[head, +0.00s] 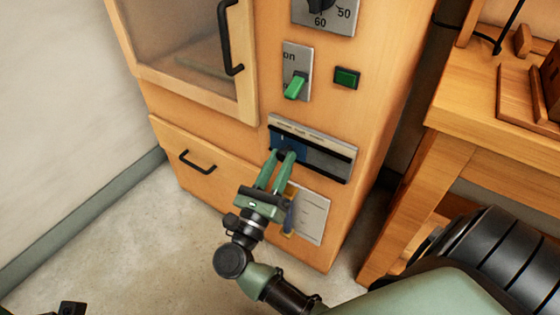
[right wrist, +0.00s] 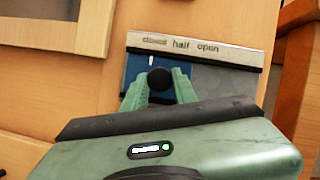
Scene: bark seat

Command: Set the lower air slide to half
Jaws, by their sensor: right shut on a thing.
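The lower air slide (head: 325,162) is a metal strip with a dark slot on the front of the wooden cabinet. In the right wrist view its label strip (right wrist: 195,47) reads closed, half, open from left to right. A blue plate (right wrist: 138,66) shows in the slot, with a white mark under "closed". My right gripper (head: 283,157) is shut on the round black knob (right wrist: 160,80) of the slide, near the slot's left part. Its fingers partly hide the plate. Only dark bits, perhaps of my left arm, show at the bottom left; its jaws cannot be made out.
Above the slide are a green switch (head: 295,87) marked "on", a green button (head: 346,77) and a dial (head: 322,8). A paper card (head: 312,218) is below. A drawer (head: 200,160) is at left and a wooden bench (head: 475,110) at right.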

